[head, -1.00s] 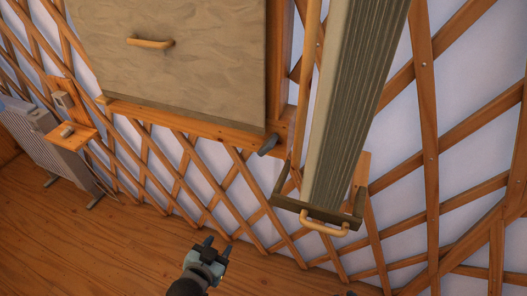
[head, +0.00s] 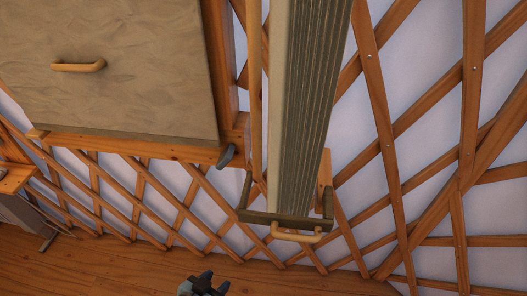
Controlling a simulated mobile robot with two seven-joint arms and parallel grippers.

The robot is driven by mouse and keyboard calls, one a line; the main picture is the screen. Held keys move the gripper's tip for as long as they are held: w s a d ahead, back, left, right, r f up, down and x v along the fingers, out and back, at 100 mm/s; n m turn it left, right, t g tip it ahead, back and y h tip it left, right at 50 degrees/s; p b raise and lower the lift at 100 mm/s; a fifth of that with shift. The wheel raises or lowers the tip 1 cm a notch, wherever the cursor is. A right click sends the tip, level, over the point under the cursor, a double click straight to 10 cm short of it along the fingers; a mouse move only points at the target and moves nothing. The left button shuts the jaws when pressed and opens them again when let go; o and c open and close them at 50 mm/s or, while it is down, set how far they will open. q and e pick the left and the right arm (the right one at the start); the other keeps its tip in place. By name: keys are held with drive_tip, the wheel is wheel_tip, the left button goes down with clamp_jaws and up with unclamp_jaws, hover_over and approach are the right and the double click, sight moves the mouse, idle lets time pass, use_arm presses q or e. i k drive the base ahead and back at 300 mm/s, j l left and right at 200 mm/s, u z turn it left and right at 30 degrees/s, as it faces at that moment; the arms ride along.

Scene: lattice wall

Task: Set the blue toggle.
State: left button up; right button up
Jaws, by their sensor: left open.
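I see no clearly blue toggle in the head view. A small slate-grey lever or catch (head: 226,156) sticks out at the lower right corner of the panel frame; I cannot tell whether it is a toggle. My left gripper (head: 215,282) shows at the bottom edge, its two dark fingertips apart and nothing visible between them. It is below the wooden frame and apart from it, and most of its body is cut off. My right gripper is not in view.
A grey-beige panel (head: 130,100) with a wooden handle (head: 78,66) fills the upper left. A pleated blind (head: 312,110) with a lower handle (head: 297,236) hangs at centre. Lattice wall (head: 387,160) is behind. A wooden shelf (head: 14,178) and grey heater (head: 25,222) are cut off at left.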

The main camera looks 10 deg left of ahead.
sight(226, 157)
drive_tip(key=i+j+z, duration=0.1)
drive_tip(key=j+z, duration=0.15)
drive_tip(key=j, duration=0.2)
drive_tip(key=j+z, duration=0.25)
drive_tip(key=j, duration=0.2)
drive_tip(key=j+u, duration=0.25)
drive_tip(key=j, duration=0.8)
